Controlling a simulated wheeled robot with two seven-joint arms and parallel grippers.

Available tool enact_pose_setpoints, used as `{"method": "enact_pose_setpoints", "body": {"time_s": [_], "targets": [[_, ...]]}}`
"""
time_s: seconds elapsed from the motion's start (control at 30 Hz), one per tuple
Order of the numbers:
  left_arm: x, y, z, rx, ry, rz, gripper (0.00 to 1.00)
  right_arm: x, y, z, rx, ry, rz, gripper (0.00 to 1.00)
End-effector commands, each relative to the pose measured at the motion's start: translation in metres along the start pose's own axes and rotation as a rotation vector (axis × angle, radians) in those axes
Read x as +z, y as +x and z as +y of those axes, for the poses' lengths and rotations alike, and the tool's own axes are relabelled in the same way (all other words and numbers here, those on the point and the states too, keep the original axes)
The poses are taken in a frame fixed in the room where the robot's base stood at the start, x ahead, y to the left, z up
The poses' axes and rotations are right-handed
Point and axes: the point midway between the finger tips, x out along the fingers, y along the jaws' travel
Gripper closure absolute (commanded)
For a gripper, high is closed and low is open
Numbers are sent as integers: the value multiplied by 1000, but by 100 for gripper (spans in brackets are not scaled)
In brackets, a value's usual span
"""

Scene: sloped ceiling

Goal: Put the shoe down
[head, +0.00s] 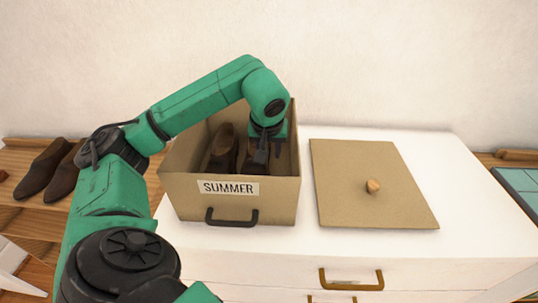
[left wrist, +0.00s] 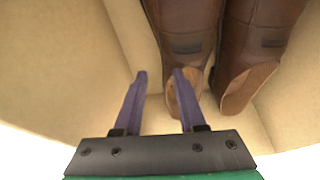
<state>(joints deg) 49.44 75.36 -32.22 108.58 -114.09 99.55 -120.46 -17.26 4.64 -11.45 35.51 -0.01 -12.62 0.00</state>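Two brown shoes lie side by side in the tan box (head: 170,190) labelled SUMMER. The left shoe (head: 222,148) shows clearly in the head view; the right one is largely hidden by my left gripper (head: 259,162). In the left wrist view, my left gripper (left wrist: 160,76) has its two fingers apart. One shoe (left wrist: 186,45) has its heel behind the right finger, and the other shoe (left wrist: 255,55) lies farther right. Neither shoe is clamped between the fingers; I cannot tell whether the right finger touches the heel. My right gripper is not in view.
The box stands on a white drawer cabinet (head: 450,190). A flat lid (head: 345,190) with a round wooden knob lies to its right. Another dark brown pair of shoes (head: 42,168) sits on a wooden bench at the left. The box walls are close around the gripper.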

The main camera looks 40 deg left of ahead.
Motion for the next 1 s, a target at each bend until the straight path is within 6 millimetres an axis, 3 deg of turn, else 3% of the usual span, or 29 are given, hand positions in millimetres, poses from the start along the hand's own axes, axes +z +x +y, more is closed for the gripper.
{"method": "enact_pose_setpoints", "body": {"time_s": [0.2,0.33,1.0], "targets": [[-1,-62,1,6,1,5,60,-1,-3,0,0,0,2,50],[-2,-90,0,2,1,4,60,-2,-12,0,0,0,2,50],[-1,-100,0,0,1,1,60,-3,-16,0,-1,1,2,50]]}}
